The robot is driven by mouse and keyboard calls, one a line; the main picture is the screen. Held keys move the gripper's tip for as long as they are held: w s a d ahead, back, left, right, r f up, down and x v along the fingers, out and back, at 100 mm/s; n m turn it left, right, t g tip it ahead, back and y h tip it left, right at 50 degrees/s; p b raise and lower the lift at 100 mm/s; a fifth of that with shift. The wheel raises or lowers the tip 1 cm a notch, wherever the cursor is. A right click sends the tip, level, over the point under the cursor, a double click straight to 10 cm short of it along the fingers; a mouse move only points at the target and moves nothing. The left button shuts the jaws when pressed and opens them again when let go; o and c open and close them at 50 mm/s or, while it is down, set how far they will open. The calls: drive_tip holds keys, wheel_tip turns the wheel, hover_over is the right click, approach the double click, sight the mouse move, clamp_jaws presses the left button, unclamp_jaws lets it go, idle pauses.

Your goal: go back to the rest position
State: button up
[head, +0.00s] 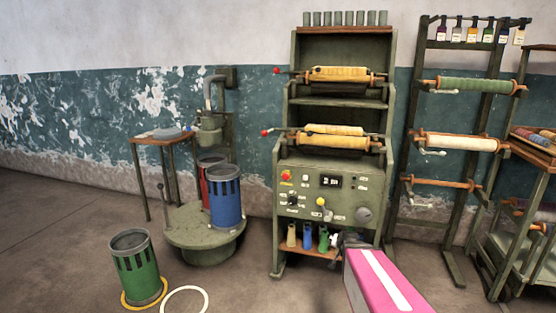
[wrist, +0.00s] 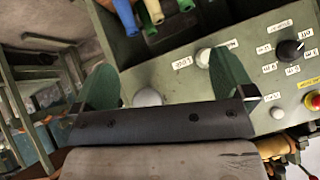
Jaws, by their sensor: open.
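My gripper (wrist: 162,60) is open in the wrist view, its two green fingers wide apart with nothing held between them. It faces the green machine's control panel (wrist: 180,82), which looks turned over in that view. A round grey knob (wrist: 148,97) shows between the fingers, partly hidden by the gripper body; I cannot tell whether anything touches. In the head view my pink arm reaches up from the bottom edge to the panel's lower right, and its dark end hides part of the machine's lower shelf.
The machine (head: 290,150) carries rollers, with coloured bottles (head: 307,236) below its panel. A rack of rollers (head: 412,130) stands to its right. At left are a round stand (head: 205,238) with a blue canister (head: 225,200), and a green canister (head: 137,265) on the floor. Floor between is clear.

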drive_tip(key=s+a+r+n+g, duration=0.1)
drive_tip(key=s+a+g, duration=0.3)
drive_tip(key=s, duration=0.4)
drive_tip(key=s+a+n+g+y, duration=0.1)
drive_tip(key=s+a+n+g, duration=0.3)
drive_tip(key=s, duration=0.5)
drive_tip(key=shift+a+r+g, duration=0.35)
drive_tip(key=shift+r+g, duration=0.05)
drive_tip(key=shift+g, duration=0.1)
